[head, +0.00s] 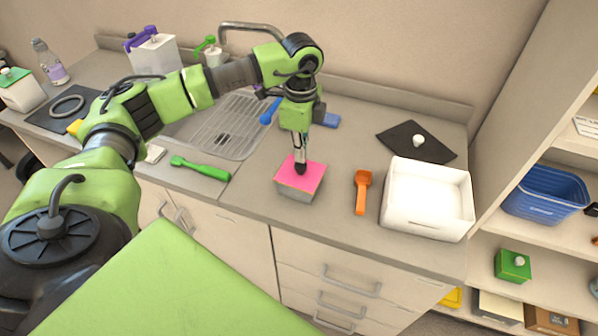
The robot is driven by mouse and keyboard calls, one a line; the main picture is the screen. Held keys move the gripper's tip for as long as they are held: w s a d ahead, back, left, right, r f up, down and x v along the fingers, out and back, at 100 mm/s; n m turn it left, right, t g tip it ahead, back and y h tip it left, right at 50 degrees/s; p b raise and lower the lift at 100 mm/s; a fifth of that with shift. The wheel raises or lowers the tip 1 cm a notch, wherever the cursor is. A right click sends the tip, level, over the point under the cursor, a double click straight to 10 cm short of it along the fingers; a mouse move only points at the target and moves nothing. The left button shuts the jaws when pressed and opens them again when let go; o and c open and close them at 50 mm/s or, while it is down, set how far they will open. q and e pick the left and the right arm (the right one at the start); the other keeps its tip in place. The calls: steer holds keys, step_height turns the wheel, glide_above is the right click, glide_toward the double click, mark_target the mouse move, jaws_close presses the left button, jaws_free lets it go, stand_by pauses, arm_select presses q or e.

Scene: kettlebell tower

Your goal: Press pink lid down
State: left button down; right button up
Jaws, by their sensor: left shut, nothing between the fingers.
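The pink lid (311,176) lies on top of a small grey box (297,194) on the counter, near its front edge. The lid looks about level, but I cannot tell whether it is fully seated. My left gripper (300,169) points straight down, shut and empty, with its fingertips at the middle of the pink lid. The tips appear to touch the lid. My right gripper is not in view.
An orange scoop (362,191) and a white bin (428,199) stand right of the box. A green-handled tool (200,168) lies left, by the sink rack (215,128). A dark mat (400,140) with a white knob lies behind the bin. Shelves stand at right.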

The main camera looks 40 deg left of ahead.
arm_select(q)
steer(key=shift+f+b, duration=0.7)
steer(key=shift+f, duration=0.25)
stand_by(0.8)
steer(key=shift+s+f, duration=0.2)
steer(key=shift+f, duration=0.05)
stand_by(1.5)
steer(key=shift+r, duration=0.1)
stand_by(1.9)
steer(key=shift+w+r+p, duration=0.1)
steer(key=shift+r+p, duration=0.25)
steer(key=shift+r, duration=0.15)
step_height(320, 180, up, 6)
steer(key=p, duration=0.4)
steer(key=shift+w+r, duration=0.1)
steer(key=shift+r, duration=0.05)
steer(key=shift+r, duration=0.1)
step_height(320, 180, up, 12)
glide_above(301, 165)
